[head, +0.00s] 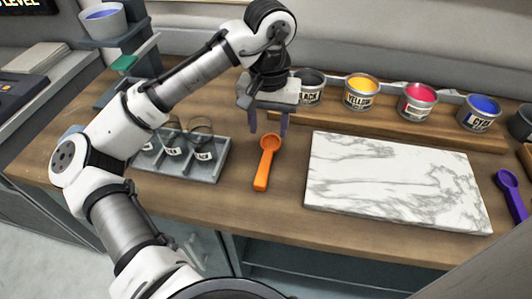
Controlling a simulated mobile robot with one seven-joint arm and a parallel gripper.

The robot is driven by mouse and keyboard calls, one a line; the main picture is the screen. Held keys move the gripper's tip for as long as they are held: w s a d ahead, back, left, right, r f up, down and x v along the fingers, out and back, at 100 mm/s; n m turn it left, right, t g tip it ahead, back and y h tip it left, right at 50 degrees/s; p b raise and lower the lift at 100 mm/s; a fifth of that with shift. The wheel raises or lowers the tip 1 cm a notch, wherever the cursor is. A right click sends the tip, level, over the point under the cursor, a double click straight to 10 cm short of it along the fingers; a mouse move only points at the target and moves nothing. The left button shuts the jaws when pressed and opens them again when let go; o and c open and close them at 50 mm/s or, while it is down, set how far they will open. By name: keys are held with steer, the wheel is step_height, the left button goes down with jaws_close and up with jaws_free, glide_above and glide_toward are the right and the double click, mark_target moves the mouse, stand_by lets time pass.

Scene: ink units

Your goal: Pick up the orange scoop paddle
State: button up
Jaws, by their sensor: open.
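The orange scoop paddle (265,165) lies on the wooden counter, between the grey tray and the marble slab. Its round bowl end points away from me and its handle points toward the front edge. My gripper (268,130) points down above the bowl end of the paddle. Its two fingers are apart and nothing is between them. From this view I cannot tell the exact height of the fingertips over the paddle.
A grey compartment tray (212,172) with jars stands left of the paddle. A white marble slab (390,180) lies to the right. Ink tins, including a yellow one (362,92), stand on a wooden ledge (430,136) behind. A purple scoop (512,195) lies far right.

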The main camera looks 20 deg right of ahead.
glide_above(266, 157)
steer(key=f, duration=0.4)
steer(key=shift+s+d+f, duration=0.1)
steer(key=shift+d+f, duration=0.1)
steer(key=shift+f, duration=0.05)
steer(key=shift+a+f+p, duration=0.15)
steer(key=shift+f+p, duration=0.75)
steer(key=shift+f, duration=1.75)
jaws_close()
